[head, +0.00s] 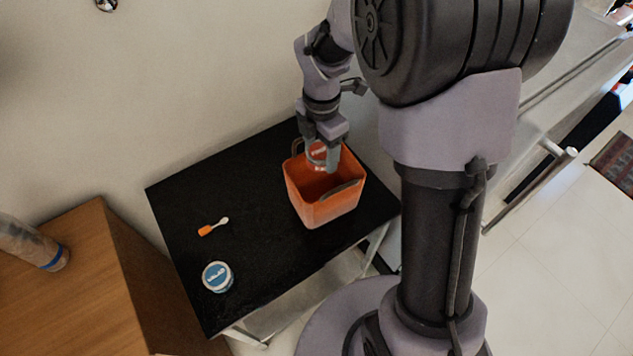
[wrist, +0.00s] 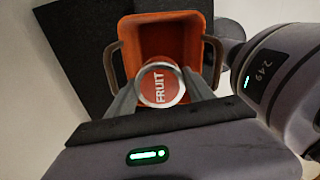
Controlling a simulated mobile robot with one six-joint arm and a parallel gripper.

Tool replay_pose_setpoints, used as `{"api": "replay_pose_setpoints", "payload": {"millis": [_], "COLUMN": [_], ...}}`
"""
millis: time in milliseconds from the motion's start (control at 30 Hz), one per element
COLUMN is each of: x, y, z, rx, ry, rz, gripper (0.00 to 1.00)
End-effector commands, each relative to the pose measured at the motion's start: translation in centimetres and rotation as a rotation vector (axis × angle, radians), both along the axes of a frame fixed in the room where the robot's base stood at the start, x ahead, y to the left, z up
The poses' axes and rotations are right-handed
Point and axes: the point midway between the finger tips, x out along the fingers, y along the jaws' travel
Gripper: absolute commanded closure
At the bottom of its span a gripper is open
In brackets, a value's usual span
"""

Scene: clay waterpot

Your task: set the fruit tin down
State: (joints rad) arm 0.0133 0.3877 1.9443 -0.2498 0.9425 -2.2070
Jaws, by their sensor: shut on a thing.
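The fruit tin (wrist: 159,84) is round, with a red top marked FRUIT and a pale metal rim. My gripper (wrist: 158,90) is shut on it, one finger on each side. In the head view the tin (head: 318,152) shows as a small red patch between the fingers of my gripper (head: 322,158). The gripper and tin are over the back part of an orange bin (head: 325,209) with two handles. I cannot tell how far the tin is above the bin's floor. The tin's lower part is hidden.
The bin stands on a black table (head: 180,205). A blue-and-white tub (head: 217,277) and a small orange-and-white brush (head: 213,227) lie on its left part. The table between them and the bin is clear. A wooden cabinet (head: 75,275) stands at the left, and a wall is behind.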

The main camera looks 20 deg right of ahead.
Motion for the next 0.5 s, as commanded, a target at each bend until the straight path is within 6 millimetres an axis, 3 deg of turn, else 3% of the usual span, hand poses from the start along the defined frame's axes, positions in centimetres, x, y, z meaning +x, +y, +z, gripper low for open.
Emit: {"api": "replay_pose_setpoints", "payload": {"millis": [100,200,300,500], "x": [-0.1,-0.1,-0.1,-0.1], "y": [0.0,0.0,0.0,0.0], "z": [-4.9,-8.6,-11.2,-13.4], "rx": [0.0,0.0,0.0,0.0], "ry": [0.005,0.004,0.003,0.002], "rz": [-0.001,-0.001,-0.001,-0.002], "gripper": [0.9,0.9,0.9,0.9]}}
